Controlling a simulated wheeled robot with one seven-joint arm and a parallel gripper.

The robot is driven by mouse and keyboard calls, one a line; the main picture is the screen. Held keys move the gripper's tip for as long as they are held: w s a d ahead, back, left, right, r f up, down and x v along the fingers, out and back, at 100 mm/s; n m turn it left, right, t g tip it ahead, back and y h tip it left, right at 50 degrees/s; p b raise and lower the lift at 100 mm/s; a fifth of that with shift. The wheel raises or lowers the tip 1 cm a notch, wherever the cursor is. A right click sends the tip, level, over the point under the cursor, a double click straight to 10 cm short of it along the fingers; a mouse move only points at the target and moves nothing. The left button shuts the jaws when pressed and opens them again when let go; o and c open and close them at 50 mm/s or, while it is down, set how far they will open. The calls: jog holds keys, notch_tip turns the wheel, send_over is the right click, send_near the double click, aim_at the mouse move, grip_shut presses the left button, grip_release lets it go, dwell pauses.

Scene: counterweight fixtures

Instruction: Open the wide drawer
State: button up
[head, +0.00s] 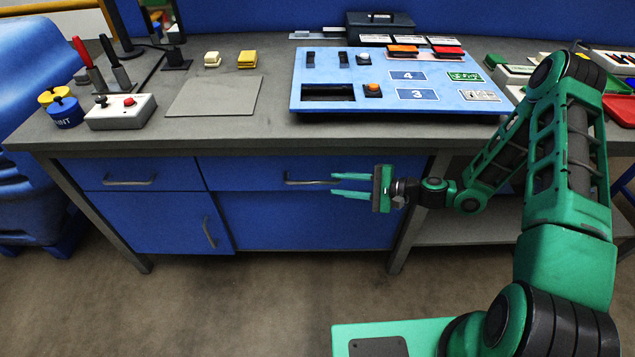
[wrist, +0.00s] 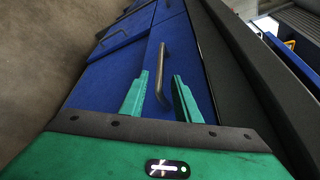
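The wide drawer (head: 255,172) is the blue front in the middle of the bench, and it looks closed. It shows in the wrist view too (wrist: 135,75). Its grey bar handle (head: 305,181) runs level; in the wrist view the handle (wrist: 163,62) appears partly between my fingers. My gripper (head: 335,184) is open, fingers pointing left, at the right end of the handle in the head view. In the wrist view my gripper (wrist: 162,78) has a clear gap between its fingers. I cannot tell whether the fingers touch the handle or how far they stand from the drawer front.
Left of it are a smaller drawer (head: 128,176) and a cupboard door (head: 160,222) with its own handle. The grey worktop (head: 290,133) overhangs above and carries a blue panel (head: 340,104) and a button box (head: 120,112). The floor in front is clear.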

aim_at(325, 183)
jog(key=x, duration=0.7)
jog(key=shift+w+a+f, duration=0.1)
jog(key=shift+a+f, duration=0.05)
jog(key=shift+a, duration=0.1)
grip_shut()
